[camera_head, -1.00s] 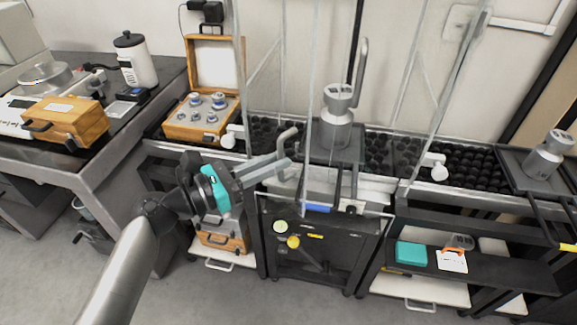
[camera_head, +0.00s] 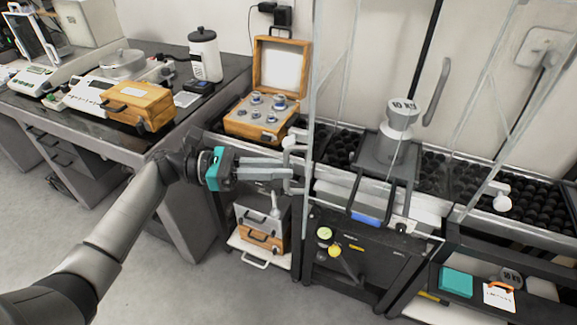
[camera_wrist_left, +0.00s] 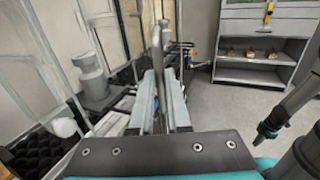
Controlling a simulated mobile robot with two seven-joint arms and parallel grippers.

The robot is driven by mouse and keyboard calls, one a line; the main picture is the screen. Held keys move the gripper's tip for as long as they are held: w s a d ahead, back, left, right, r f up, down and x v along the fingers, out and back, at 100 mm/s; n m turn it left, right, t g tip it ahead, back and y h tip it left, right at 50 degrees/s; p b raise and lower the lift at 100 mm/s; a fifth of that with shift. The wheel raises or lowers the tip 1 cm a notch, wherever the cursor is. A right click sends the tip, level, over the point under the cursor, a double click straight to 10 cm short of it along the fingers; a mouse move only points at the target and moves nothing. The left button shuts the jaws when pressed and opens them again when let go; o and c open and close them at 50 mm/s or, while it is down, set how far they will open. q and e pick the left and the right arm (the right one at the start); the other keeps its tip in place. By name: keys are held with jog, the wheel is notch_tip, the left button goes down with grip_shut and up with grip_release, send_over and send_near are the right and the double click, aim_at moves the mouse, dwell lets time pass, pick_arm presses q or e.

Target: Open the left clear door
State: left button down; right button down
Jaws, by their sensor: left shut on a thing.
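The left clear door (camera_head: 313,90) is a see-through pane with a pale edge at the left of the glass enclosure. My left gripper (camera_head: 289,178) is shut on its grey bar handle (camera_wrist_left: 157,60), which rises between the fingers in the left wrist view. In the head view the fingers mostly hide this handle. The pane's full outline is hard to make out. Another grey handle (camera_head: 438,92) stands farther right on the enclosure. What looks like my right gripper (camera_wrist_left: 266,134) shows small in the left wrist view, its jaws unclear.
A grey 10 KG weight (camera_head: 402,115) stands inside the enclosure. A wooden weight box (camera_head: 265,118) stands open left of it. White knobs (camera_head: 502,198) stick out at the front. A bench with a wooden case (camera_head: 140,103) is at left. The floor in front is clear.

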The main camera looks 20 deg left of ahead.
pick_arm(q)
jog(key=shift+w+a, duration=0.25)
jog(key=shift+a, duration=0.05)
pick_arm(e)
jog(key=shift+w, duration=0.2)
pick_arm(q)
jog(key=c, duration=0.9)
grip_release()
jog(key=shift+w+d, duration=0.1)
pick_arm(e)
jog(key=shift+w+d, duration=0.1)
jog(key=shift+d, duration=0.1)
pick_arm(q)
jog(key=v, duration=1.5)
pick_arm(e)
jog(key=shift+s+a+r, duration=0.15)
jog(key=shift+s, duration=0.05)
